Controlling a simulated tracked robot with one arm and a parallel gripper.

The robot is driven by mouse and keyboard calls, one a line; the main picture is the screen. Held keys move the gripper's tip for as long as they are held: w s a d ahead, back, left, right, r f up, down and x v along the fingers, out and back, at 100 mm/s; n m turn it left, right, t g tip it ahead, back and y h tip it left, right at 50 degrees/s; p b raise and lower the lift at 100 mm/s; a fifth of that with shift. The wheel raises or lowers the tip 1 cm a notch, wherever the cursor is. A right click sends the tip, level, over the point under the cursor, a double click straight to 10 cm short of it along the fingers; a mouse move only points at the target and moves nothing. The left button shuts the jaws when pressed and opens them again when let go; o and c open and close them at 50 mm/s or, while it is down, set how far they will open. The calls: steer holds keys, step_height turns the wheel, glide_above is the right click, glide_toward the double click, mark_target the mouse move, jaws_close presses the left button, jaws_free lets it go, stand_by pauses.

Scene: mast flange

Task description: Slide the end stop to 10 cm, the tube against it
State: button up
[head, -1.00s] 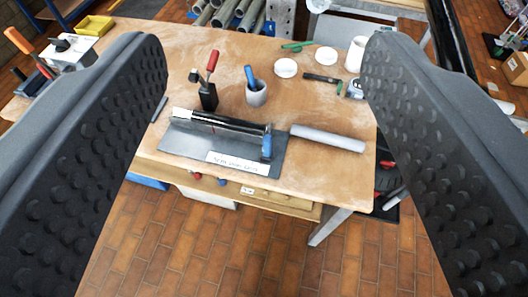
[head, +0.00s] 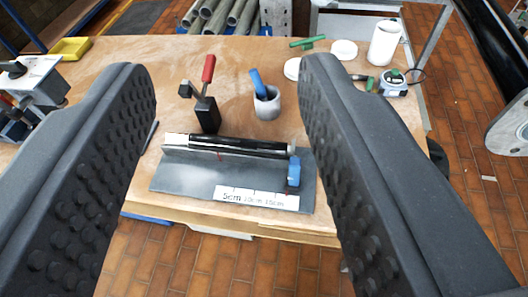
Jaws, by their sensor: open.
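The end stop (head: 294,171) is a small blue piece at the right end of a dark grey jig plate (head: 185,183).
A red-handled clamp (head: 206,95) and a grey cup (head: 267,103) with a blue-handled tool stand behind the jig. A white bottle (head: 384,43) and white discs are at the back right. A yellow tray (head: 70,49) is at the back left.

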steer(key=w+a+f+b, duration=0.15)
steer(key=w+f, duration=0.45)
steer(key=f, duration=0.6)
steer(key=m+t+h+b, duration=0.2)
steer(key=h+b, duration=0.3)
steer(key=b, duration=0.1)
glide_toward(296, 159)
steer(key=x, duration=0.3)
steer(key=f+x, duration=0.1)
steer(key=x, duration=0.2)
steer(key=b+x, duration=0.1)
steer(key=x, duration=0.2)
steer(key=shift+w+f, duration=0.25)
steer(key=shift+w, duration=0.2)
steer(key=shift+w+d+r, duration=0.1)
steer(key=shift+w+d, duration=0.2)
steer(key=shift+w, duration=0.4)
jaws_close()
